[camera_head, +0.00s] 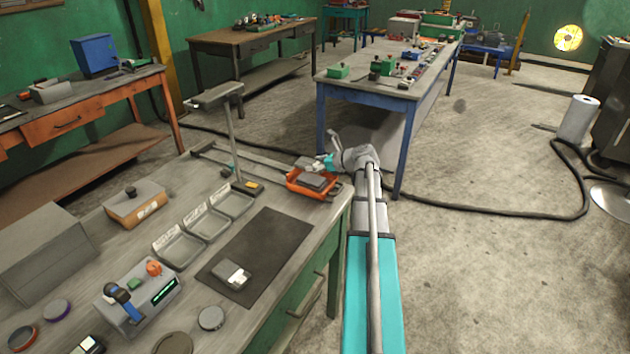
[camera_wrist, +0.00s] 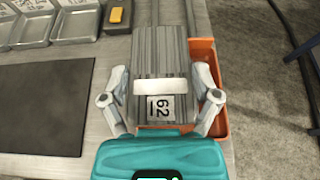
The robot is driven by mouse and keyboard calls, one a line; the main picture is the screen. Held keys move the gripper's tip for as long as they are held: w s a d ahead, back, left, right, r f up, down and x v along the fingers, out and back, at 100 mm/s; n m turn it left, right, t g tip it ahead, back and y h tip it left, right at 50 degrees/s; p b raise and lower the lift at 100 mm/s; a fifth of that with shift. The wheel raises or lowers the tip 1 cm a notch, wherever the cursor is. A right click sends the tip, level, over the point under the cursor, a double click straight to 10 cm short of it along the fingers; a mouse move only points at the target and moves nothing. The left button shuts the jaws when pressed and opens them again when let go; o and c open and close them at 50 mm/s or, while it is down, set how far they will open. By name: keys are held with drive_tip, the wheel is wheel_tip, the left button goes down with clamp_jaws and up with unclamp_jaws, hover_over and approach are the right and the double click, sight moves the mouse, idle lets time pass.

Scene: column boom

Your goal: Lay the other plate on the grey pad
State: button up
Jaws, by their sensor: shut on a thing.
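My gripper (camera_head: 318,164) is at the orange tray (camera_head: 331,194) on the near bench. In the wrist view its two fingers (camera_wrist: 162,98) are shut on the sides of a grey ribbed plate (camera_wrist: 160,60) with a white bar and a label reading 62. The plate is over the tray, whose rim (camera_wrist: 215,125) shows to its right. I cannot tell whether the plate is lifted clear. A similar small plate (camera_head: 234,275) with white markings lies on the dark grey pad (camera_head: 262,240), toward its near left part. The pad (camera_wrist: 40,105) also shows in the wrist view, left of the gripper.
Shallow grey trays (camera_head: 206,224) stand left of the pad. A post with a flat top (camera_head: 222,95) rises behind them, beside a yellow block (camera_wrist: 116,15). A control box (camera_head: 140,295) and round discs (camera_head: 211,318) stand at the front. The pad's far right part is bare.

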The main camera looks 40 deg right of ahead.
sight(315, 179)
drive_tip(key=shift+w+d+f+b, duration=0.3)
drive_tip(key=shift+w+f+b, duration=0.1)
drive_tip(key=shift+f, duration=0.15)
drive_tip(key=shift+w+d+f+b, duration=0.25)
drive_tip(key=shift+w+f+b, duration=0.1)
drive_tip(key=shift+f, duration=0.15)
drive_tip(key=shift+w+d+f+b, duration=0.3)
drive_tip(key=shift+w+f+b, duration=0.1)
drive_tip(key=shift+f+b, duration=0.3)
drive_tip(key=shift+s+f+b, duration=0.1)
drive_tip(key=shift+f+b, duration=1.2)
drive_tip(key=shift+f, duration=0.05)
drive_tip(key=o, duration=1.1)
drive_tip(key=shift+o, duration=0.2)
drive_tip(key=shift+r, duration=0.1)
drive_tip(key=p+v, duration=0.4)
drive_tip(key=v, duration=0.8)
drive_tip(key=shift+p, duration=0.3)
